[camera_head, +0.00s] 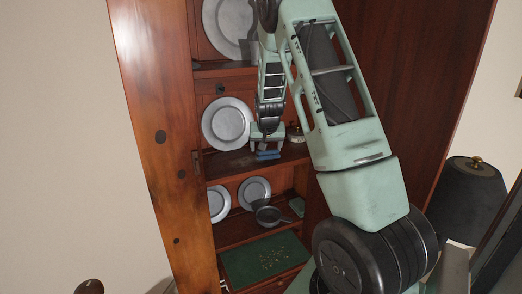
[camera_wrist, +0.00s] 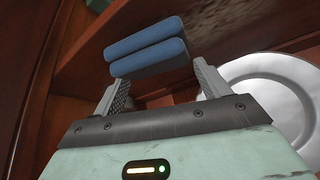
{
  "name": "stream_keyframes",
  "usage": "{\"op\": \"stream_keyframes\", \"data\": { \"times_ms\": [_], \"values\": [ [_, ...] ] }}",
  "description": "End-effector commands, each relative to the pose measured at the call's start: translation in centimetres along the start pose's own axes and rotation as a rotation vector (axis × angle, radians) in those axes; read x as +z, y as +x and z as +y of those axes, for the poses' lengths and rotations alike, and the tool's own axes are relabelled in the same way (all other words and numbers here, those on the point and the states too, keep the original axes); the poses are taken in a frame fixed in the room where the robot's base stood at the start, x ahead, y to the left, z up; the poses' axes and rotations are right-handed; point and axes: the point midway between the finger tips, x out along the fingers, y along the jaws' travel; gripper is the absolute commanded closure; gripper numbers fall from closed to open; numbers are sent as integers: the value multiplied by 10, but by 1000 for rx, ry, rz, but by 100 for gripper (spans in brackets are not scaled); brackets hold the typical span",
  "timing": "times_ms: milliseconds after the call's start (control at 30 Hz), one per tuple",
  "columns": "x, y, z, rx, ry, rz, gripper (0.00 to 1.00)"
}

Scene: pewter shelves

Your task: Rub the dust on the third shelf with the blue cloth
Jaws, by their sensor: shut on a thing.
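The blue cloth (camera_head: 268,154) is a small folded pad below my gripper (camera_head: 267,143), at the middle shelf (camera_head: 235,162) of the wooden cabinet. In the wrist view the cloth (camera_wrist: 148,48) shows as two blue layers across the fingertips of my gripper (camera_wrist: 160,77), which is shut on it. I cannot tell whether the cloth touches the shelf board. A mottled greyish patch (camera_wrist: 215,18) lies on the wood just beyond the cloth in the wrist view; it looks like dust. In the head view my gripper and arm hide part of that shelf.
A pewter plate (camera_head: 228,124) stands left of my gripper on the same shelf, and a small lidded dish (camera_head: 295,133) is close on its right. Plates and a dark pan (camera_head: 268,215) stand one shelf lower. A speckled green mat (camera_head: 245,262) lies at the bottom.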

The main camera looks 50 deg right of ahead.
Motion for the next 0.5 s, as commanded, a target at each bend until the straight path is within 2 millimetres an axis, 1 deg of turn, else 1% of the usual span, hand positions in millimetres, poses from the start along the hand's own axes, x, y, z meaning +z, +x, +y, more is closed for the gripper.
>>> {"op": "stream_keyframes", "data": {
  "times_ms": [33, 100, 267, 367, 500],
  "values": [
    [1, 3, 4, 2, 2, -3, 69],
    [0, 3, 6, 2, 1, -3, 69],
    [-1, 1, 8, 2, 1, -5, 69],
    [0, 0, 3, 2, -2, -6, 69],
    [3, -4, -8, 1, -2, -5, 69]
  ]
}}
